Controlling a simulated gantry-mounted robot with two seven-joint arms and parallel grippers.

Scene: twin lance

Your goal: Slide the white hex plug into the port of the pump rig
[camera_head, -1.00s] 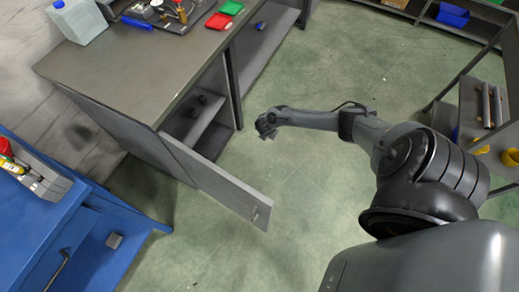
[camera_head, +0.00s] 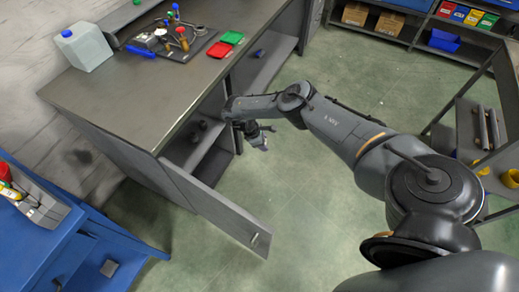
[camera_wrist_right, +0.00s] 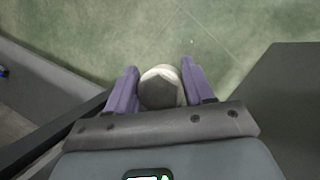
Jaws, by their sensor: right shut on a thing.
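My right gripper (camera_head: 258,142) hangs over the green floor, just right of the open cabinet under the grey workbench. In the head view the plug is too small to make out clearly. My left gripper is out of view.
The workbench (camera_head: 130,95) has an open cabinet door (camera_head: 215,205) jutting into the floor space. On it stand a white jug (camera_head: 82,46), a dark tool tray (camera_head: 190,50) and red and green trays. A blue cart (camera_head: 40,250) stands at lower left. Floor right of the door is clear.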

